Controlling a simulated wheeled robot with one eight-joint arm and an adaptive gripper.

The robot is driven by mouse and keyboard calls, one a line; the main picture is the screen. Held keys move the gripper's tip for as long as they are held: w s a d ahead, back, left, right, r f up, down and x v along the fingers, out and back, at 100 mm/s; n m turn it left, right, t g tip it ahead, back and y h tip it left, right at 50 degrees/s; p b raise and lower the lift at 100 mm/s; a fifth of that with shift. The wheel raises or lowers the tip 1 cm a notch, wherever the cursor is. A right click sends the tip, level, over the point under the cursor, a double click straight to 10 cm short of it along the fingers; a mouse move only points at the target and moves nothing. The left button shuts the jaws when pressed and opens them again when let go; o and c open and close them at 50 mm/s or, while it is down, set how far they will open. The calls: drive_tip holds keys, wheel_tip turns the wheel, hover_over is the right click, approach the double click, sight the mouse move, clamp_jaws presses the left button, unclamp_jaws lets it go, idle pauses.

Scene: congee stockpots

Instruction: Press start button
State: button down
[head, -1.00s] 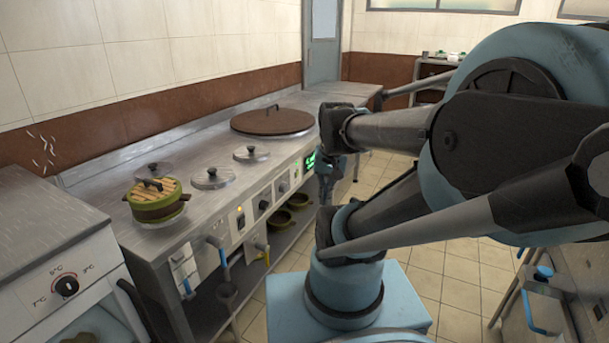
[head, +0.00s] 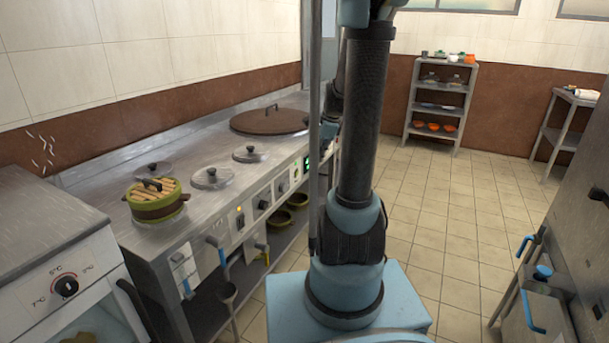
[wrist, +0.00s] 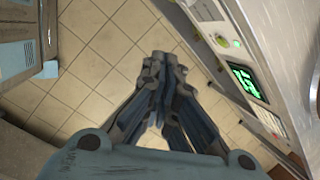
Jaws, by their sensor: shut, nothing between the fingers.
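The control panel (wrist: 257,100) runs along the right of the wrist view, with a lit green display (wrist: 243,79). A round green button (wrist: 219,39) sits on the panel above the display, and small keys (wrist: 270,121) lie below it. I cannot tell which control is the start button. In the head view the green display (head: 307,163) shows on the counter front, just left of my arm. My gripper (wrist: 163,62) is shut and empty, over the floor to the left of the panel and apart from it. In the head view my arm hides it.
The steel counter (head: 115,205) carries several lids, a large brown lid (head: 269,121) and a green steamer pot (head: 157,200). Knobs and blue-handled taps (head: 212,241) stick out from its front. A shelf rack (head: 440,104) stands at the back.

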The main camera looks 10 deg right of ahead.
sight(297, 173)
drive_tip(key=w+d+f+m, duration=0.2)
drive_tip(key=w+f+m, duration=0.1)
drive_tip(key=w, duration=0.2)
drive_tip(key=w+d+f+m+y, duration=0.1)
drive_tip(key=w+f+m, duration=0.2)
drive_tip(key=w, duration=0.2)
drive_tip(key=shift+w+d+m, duration=0.35)
drive_tip(key=shift+d+m, duration=0.05)
drive_tip(key=w+a+f, duration=0.4)
drive_tip(key=a+f, duration=0.2)
drive_tip(key=f, duration=0.3)
drive_tip(key=shift+w+a, duration=0.15)
drive_tip(key=shift+w, duration=0.15)
